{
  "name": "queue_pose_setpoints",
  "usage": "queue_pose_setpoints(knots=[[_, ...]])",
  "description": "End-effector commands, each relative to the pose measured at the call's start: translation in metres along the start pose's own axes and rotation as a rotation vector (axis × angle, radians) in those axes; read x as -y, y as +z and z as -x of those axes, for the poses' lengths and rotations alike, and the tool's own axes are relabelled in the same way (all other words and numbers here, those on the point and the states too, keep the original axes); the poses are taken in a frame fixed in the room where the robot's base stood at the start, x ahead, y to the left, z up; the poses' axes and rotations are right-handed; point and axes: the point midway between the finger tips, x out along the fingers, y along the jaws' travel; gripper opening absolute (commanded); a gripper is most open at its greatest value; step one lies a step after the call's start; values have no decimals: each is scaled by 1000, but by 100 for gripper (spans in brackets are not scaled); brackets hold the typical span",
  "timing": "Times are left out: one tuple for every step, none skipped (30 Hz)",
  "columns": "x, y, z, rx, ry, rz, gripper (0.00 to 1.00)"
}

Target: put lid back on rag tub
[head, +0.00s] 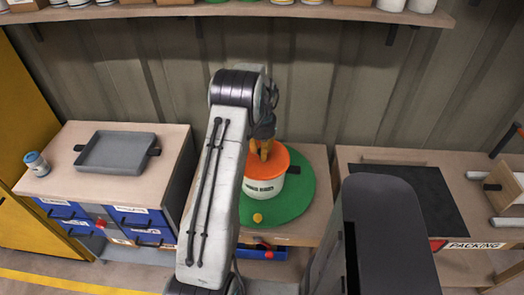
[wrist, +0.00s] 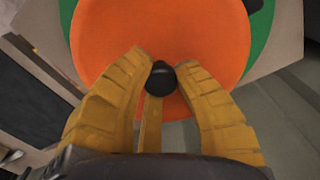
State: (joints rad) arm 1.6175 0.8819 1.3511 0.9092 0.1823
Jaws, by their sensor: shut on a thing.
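The rag tub (head: 262,189) is a white tub with a dark label, upright on a round green mat (head: 296,205) on the middle bench. The orange lid (head: 274,160) is over the top of the tub; whether it is fully seated I cannot tell. In the wrist view the orange lid (wrist: 200,38) fills most of the upper middle, with a black knob (wrist: 160,78) on it. My gripper (wrist: 160,80) has its yellow fingers shut on the knob, one on each side. In the head view my gripper (head: 263,150) is above the lid, partly hidden by my arm.
A grey tray (head: 118,151) and a small blue-and-white can (head: 36,163) stand on the left bench. A yellow knob (head: 257,218) is at the mat's front. A dark mat (head: 405,195) covers part of the right bench. A shelf (head: 300,10) runs above.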

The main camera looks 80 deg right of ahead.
Motion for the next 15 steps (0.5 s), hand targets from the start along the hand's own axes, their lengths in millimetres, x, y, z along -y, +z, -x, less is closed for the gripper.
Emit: queue_pose_setpoints(knots=[[0, 0, 0, -1, 0, 0, 0], [0, 0, 0, -1, 0, 0, 0], [0, 0, 0, -1, 0, 0, 0], [0, 0, 0, -1, 0, 0, 0], [0, 0, 0, -1, 0, 0, 0], [0, 0, 0, -1, 0, 0, 0], [0, 0, 0, -1, 0, 0, 0], [0, 0, 0, -1, 0, 0, 0], [0, 0, 0, -1, 0, 0, 0], [0, 0, 0, -1, 0, 0, 0], [0, 0, 0, -1, 0, 0, 0], [0, 0, 0, -1, 0, 0, 0], [0, 0, 0, -1, 0, 0, 30], [0, 0, 0, -1, 0, 0, 32], [0, 0, 0, -1, 0, 0, 36]])
